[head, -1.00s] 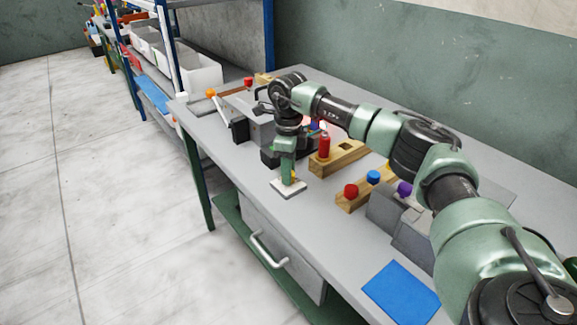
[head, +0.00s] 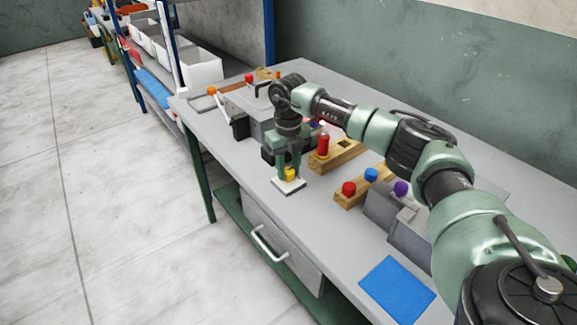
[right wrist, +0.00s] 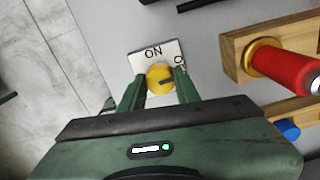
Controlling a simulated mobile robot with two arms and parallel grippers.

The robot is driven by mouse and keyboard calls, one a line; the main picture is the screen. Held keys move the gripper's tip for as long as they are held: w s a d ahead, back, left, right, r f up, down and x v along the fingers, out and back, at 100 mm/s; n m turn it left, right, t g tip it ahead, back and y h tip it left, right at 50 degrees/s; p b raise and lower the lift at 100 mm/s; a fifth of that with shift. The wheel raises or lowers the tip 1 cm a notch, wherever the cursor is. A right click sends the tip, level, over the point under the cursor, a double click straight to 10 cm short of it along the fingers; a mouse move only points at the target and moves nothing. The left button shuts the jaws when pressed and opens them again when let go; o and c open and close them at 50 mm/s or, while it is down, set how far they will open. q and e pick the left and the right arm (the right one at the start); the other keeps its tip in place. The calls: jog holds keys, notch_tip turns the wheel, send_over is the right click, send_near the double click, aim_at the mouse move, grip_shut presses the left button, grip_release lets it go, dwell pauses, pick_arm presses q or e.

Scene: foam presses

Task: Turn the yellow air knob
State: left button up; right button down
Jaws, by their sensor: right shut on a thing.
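The yellow air knob (head: 290,174) sits on a small white plate (head: 289,186) near the front edge of the grey bench. In the right wrist view the yellow knob (right wrist: 160,79) has a dark pointer mark aimed to the right, and the plate (right wrist: 141,58) reads "ON" above it, with a second label partly hidden at the right. My right gripper (head: 289,172) points down over the plate with its fingers on both sides of the knob. In the right wrist view its fingers (right wrist: 159,88) are shut on the knob. My left gripper is not in view.
A wooden block with a red cylinder (head: 323,141) stands just right of my gripper. Another block holds a red knob (head: 348,188) and a blue knob (head: 371,174). A blue mat (head: 397,289) lies at the front right. A lever with an orange ball (head: 211,90) stands behind left.

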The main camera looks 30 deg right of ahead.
aim_at(288, 170)
jog(key=shift+m, duration=0.5)
jog(key=c, duration=1)
grip_release()
notch_tip(288, 170, up, 8)
jog(key=shift+f+b, duration=0.1)
jog(key=shift+b, duration=0.45)
